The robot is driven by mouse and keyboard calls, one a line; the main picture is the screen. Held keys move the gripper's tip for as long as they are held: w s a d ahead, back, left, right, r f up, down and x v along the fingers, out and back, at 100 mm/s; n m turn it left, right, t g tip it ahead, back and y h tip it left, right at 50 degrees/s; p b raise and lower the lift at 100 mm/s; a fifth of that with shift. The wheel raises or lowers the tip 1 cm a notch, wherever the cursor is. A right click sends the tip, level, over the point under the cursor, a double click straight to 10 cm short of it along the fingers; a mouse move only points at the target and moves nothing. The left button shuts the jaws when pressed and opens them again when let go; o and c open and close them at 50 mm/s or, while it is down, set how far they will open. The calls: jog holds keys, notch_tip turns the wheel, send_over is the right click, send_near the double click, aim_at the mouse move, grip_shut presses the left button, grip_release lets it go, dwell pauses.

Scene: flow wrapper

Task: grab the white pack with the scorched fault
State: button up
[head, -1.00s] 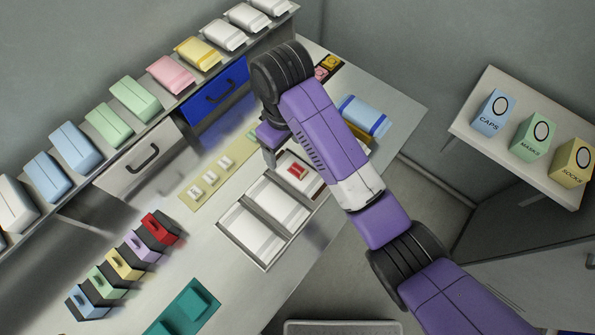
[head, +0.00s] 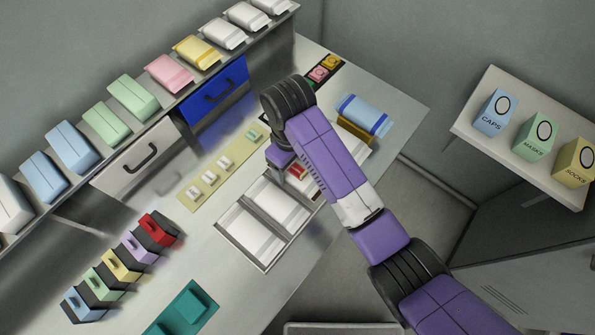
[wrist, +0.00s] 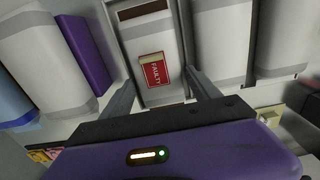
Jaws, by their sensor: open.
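In the wrist view a white pack (wrist: 165,94) lies between my fingers. It bears a red label (wrist: 154,73) reading FAULTY and a dark brown strip near its far end. My gripper (wrist: 160,82) is open, with one finger at each side of this pack; I cannot tell whether they touch it. In the head view my gripper (head: 281,167) is over the far part of the metal tray (head: 238,250), next to the red label (head: 297,171). My arm hides part of that pack.
Other white packs (head: 250,232) lie in the tray's nearer compartments. A blue pack (head: 364,116) lies behind my arm. Small white pieces on a tan strip (head: 192,196) are left of the tray. A teal block (head: 185,308) stands at the front. Drawers and a pack shelf line the back.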

jog(key=c, duration=1.2)
jog(key=shift+o, duration=0.2)
jog(key=shift+r, duration=0.1)
